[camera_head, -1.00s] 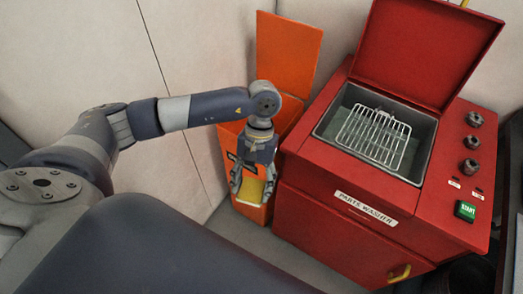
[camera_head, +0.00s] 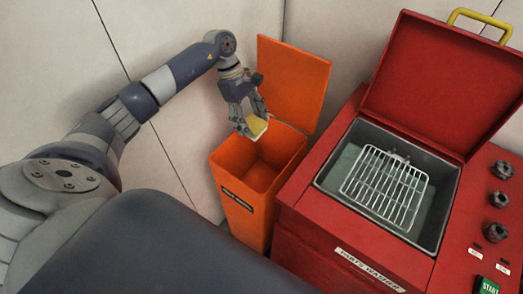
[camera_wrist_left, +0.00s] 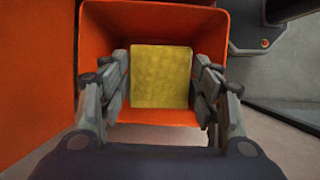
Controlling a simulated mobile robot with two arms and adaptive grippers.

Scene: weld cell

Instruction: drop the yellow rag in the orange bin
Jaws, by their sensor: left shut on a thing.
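The yellow rag (camera_head: 256,127) is a small flat square held between the fingertips of my left gripper (camera_head: 250,122). In the left wrist view the rag (camera_wrist_left: 160,77) sits between both fingers, with the orange bin's opening behind it. The orange bin (camera_head: 231,181) stands on the floor with its hinged lid raised at the back. My left gripper is shut on the rag, above the bin's opening near its back left rim. The rag is clear of the bin's floor. My right gripper is not in view.
A red parts washer (camera_head: 318,232) stands just right of the bin, its lid (camera_head: 440,80) up and a wire rack (camera_head: 384,187) in its basin. The bin's raised orange lid (camera_head: 293,83) stands behind the opening. A pale wall (camera_head: 170,40) is close behind and left.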

